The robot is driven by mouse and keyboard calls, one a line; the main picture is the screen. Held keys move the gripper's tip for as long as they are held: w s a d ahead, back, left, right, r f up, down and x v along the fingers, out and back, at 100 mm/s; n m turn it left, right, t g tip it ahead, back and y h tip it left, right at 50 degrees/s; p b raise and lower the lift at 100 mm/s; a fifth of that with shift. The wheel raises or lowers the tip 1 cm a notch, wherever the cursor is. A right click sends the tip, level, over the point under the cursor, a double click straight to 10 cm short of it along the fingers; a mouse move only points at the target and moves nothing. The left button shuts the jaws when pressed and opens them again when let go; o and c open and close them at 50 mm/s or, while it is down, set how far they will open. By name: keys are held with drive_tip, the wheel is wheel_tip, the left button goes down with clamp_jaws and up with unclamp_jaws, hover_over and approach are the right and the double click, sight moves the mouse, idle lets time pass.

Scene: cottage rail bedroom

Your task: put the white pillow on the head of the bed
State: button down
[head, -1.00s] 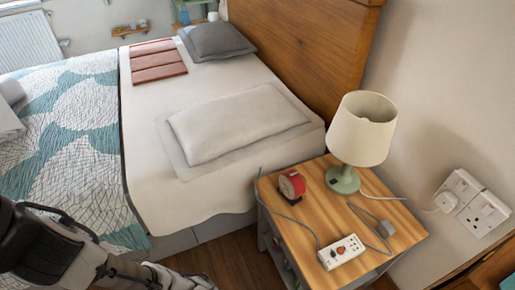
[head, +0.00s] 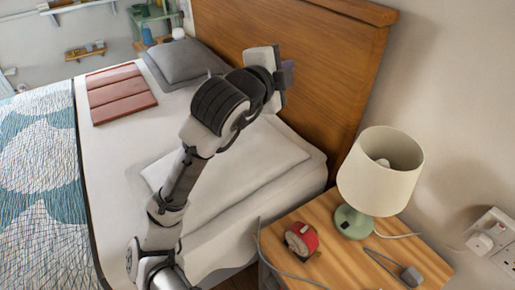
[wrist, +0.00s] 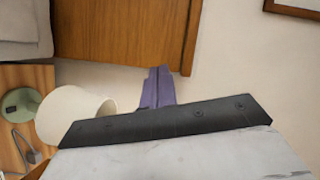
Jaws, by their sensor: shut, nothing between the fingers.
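A white pillow (head: 250,162) lies flat on the bed (head: 112,150), at the headboard end on the side nearer the nightstand. My arm crosses in front of it and hides part of it. My gripper (head: 288,72) is raised in front of the wooden headboard (head: 330,75), above and beyond the pillow. In the wrist view its purple fingers (wrist: 158,88) are together and hold nothing. The wrist view shows the headboard, the wall and the lamp, but not clearly the pillow.
A grey pillow (head: 183,62) and a folded reddish cloth (head: 120,92) lie on the far side of the bed. The nightstand (head: 275,235) holds a lamp (head: 380,170), a red clock (head: 300,240) and cables. A patterned blue-white cover (head: 38,180) lies over the left part.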

drive_tip(key=s+d+f+m+g+y, duration=0.1)
drive_tip(key=s+f+m+g+y, duration=0.3)
drive_tip(key=f, duration=0.6)
drive_tip(key=s+d+f+m+g, duration=0.15)
drive_tip(key=f+g, duration=0.35)
drive_tip(key=f, duration=0.6)
drive_tip(key=s+a+f+m+g+y, duration=0.3)
drive_tip(key=s+a+f+g+y, duration=0.15)
drive_tip(key=s+f, duration=0.25)
drive_tip(key=w+a+f, duration=0.1)
drive_tip(key=w+f, duration=0.1)
drive_tip(key=f, duration=0.3)
drive_tip(key=w+a+f+p, duration=0.1)
drive_tip(key=a+f, duration=0.1)
drive_tip(key=f, duration=0.3)
drive_tip(key=shift+w, duration=0.4)
drive_tip(key=shift+w+f+g+h, duration=0.1)
drive_tip(key=shift+f+g+h, duration=0.05)
drive_tip(key=shift+g+h, duration=0.1)
